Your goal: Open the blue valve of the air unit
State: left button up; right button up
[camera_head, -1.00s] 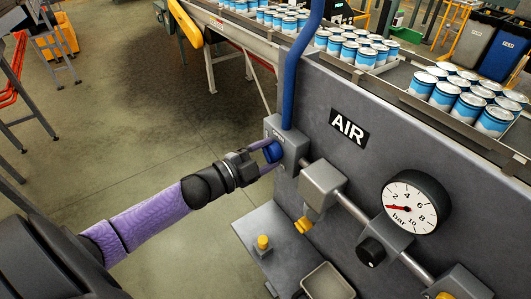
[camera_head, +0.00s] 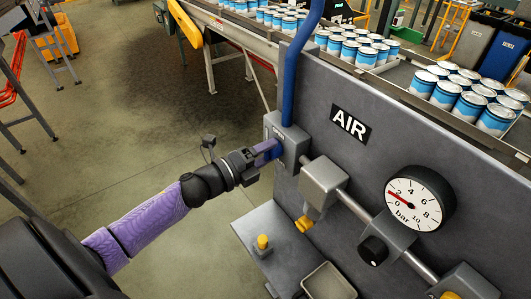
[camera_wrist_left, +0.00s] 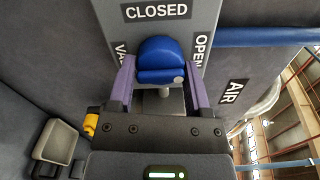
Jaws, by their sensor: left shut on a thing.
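The blue valve (camera_head: 279,146) is on a grey block at the left end of the air unit's panel (camera_head: 318,100). In the left wrist view the blue valve (camera_wrist_left: 160,50) sits between two purple fingers, with a pale dot at its lower right. CLOSED is printed above it and OPEN to its right; the label at left is partly hidden. My left gripper (camera_head: 268,151) is shut on the valve, one finger at each side; it also shows in the left wrist view (camera_wrist_left: 161,66). My right gripper is out of view.
A pressure gauge (camera_head: 415,205) with a red needle near the low end stands right of the valve. A blue hose (camera_head: 296,70) rises above the valve block. A yellow knob (camera_head: 262,242) stands on a ledge below. A conveyor with cans (camera_head: 470,100) runs behind.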

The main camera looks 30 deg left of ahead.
pick_arm(q)
jog(key=shift+f, duration=0.1)
dwell(0.3)
jog(key=o, duration=1.3)
jog(key=v, duration=1)
jog(key=shift+b, duration=0.4)
